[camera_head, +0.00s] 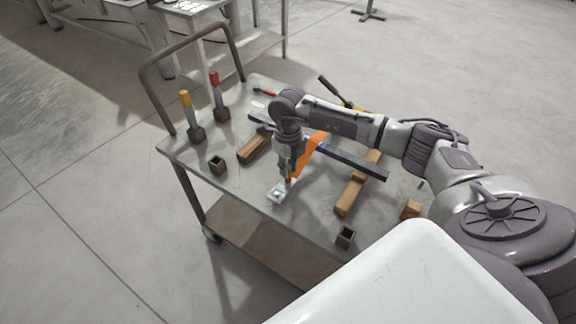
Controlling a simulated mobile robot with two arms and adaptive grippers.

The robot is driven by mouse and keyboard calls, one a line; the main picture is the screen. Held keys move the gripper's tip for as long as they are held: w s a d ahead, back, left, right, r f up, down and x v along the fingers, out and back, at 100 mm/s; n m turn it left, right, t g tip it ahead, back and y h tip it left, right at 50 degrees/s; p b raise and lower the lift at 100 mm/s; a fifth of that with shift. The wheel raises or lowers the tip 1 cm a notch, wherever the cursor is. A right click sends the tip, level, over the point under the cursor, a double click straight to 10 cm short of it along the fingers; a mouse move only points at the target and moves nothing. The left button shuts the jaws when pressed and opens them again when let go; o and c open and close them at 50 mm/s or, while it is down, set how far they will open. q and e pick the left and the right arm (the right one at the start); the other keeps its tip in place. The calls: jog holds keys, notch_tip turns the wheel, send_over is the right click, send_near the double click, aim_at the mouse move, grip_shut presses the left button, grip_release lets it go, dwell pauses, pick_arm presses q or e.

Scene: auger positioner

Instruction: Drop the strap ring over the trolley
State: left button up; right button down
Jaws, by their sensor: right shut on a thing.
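An orange strap (309,153) shows as a band beside my right gripper (289,178), slanting up to the dark bar. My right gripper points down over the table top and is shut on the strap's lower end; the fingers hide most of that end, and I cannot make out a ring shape. A small silver metal piece (277,194) with a raised part lies on the table top just below the fingertips. Whether it touches the gripper or strap is unclear. I cannot tell if this piece is the trolley or the wheeled cart (207,150) is. My left gripper is not in view.
A long dark bar (345,159) rests across two wooden blocks (352,191) on the cart. Square sockets (217,165) (345,237), a yellow-topped post (187,108) and a red-topped post (216,88) stand near the edges. A white surface (410,275) fills the foreground.

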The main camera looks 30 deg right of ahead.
jog(key=shift+f+b, duration=0.95)
jog(key=shift+f, duration=0.4)
jog(key=c, duration=1)
grip_release()
jog(key=shift+r, duration=0.15)
notch_tip(320, 180, up, 12)
jog(key=shift+f, duration=0.1)
